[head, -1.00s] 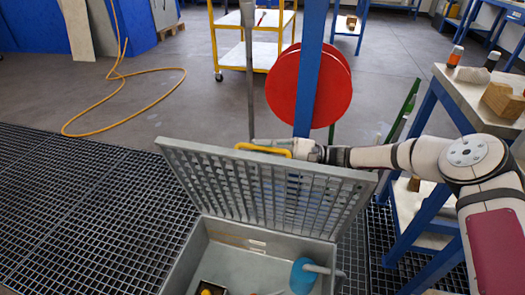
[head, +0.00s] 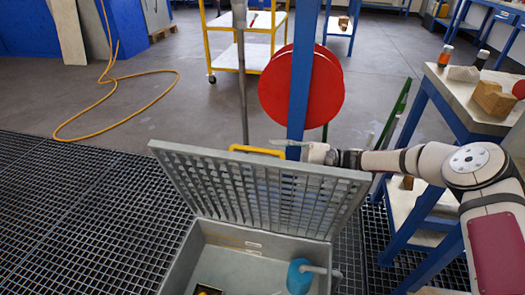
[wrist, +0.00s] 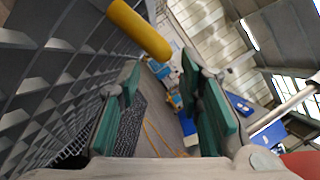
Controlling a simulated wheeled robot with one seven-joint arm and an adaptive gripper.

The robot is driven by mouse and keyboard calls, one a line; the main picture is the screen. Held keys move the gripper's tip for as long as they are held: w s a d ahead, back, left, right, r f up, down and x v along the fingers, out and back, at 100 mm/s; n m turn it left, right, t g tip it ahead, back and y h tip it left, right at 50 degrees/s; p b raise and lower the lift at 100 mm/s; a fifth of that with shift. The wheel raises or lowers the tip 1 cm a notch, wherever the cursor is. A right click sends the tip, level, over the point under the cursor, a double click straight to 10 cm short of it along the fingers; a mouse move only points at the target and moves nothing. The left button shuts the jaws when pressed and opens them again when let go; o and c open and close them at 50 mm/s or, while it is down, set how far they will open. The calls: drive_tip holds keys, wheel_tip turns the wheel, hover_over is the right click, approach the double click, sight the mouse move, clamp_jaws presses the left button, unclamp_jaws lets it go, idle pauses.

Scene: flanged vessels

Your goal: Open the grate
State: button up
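The grey slatted grate (head: 255,190) stands raised and tilted over the grey box (head: 205,232), its lower side at the box's rim. Its yellow handle (head: 257,150) is at the top edge, partly hidden behind that edge. My gripper (head: 285,144) is at the handle's right end, close behind the grate's top edge. In the wrist view my gripper (wrist: 170,95) is open, its green-padded fingers apart with nothing between them. The yellow handle (wrist: 140,30) lies beyond and to the upper left of the fingers, outside the gap. The grate (wrist: 60,70) fills the left side.
A blue post (head: 303,90) with a red reel (head: 275,90) stands just behind my gripper. A blue-legged workbench (head: 440,110) is at right, near my arm. The box holds a blue item with a pipe (head: 299,275). Open mesh floor (head: 80,205) lies left.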

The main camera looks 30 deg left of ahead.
drive_tip(key=v, duration=0.5)
drive_tip(key=shift+w+d+f, duration=0.1)
drive_tip(key=shift+w+d, duration=0.1)
drive_tip(key=shift+d, duration=0.15)
